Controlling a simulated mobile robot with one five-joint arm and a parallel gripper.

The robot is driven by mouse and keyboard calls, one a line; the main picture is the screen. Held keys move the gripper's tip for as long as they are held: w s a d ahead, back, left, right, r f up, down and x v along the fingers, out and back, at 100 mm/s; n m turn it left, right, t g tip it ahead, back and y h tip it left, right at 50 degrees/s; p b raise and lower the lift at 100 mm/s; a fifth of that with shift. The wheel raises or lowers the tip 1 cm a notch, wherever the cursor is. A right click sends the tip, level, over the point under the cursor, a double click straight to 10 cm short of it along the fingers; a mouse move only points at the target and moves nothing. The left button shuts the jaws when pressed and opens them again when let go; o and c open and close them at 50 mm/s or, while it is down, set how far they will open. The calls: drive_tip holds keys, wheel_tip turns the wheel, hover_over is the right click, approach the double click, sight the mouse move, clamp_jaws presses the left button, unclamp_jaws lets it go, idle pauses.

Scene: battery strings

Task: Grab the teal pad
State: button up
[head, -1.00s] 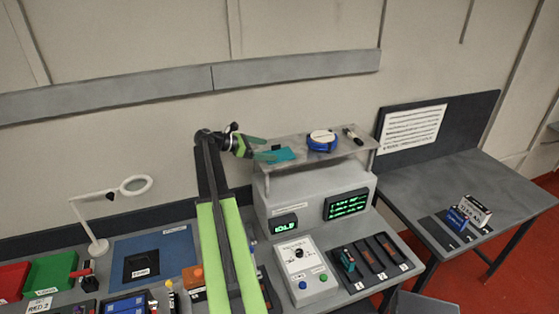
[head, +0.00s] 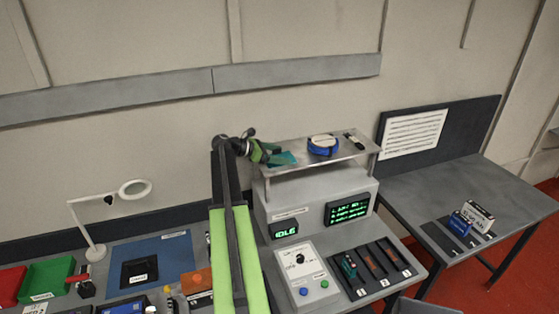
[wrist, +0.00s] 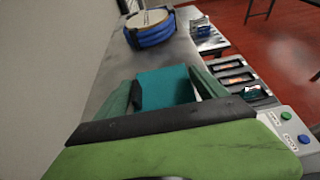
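The teal pad (head: 289,158) lies on the raised metal shelf, near its left end. In the wrist view the pad (wrist: 165,86) lies between the two green fingers of my gripper (wrist: 162,92), with a small dark piece at its left edge. My gripper (head: 279,156) reaches in from the left at shelf height. Its fingers are apart, one on each side of the pad; I cannot tell whether either touches it. The near part of the pad is hidden by the gripper.
A blue round roll (head: 323,145) and a small black item (head: 353,138) are further right on the shelf (head: 345,154). The grey tester with its screen (head: 348,208) stands below. A wall is close behind the shelf.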

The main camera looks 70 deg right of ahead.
drive_tip(key=c, duration=0.8)
drive_tip(key=shift+o, duration=0.2)
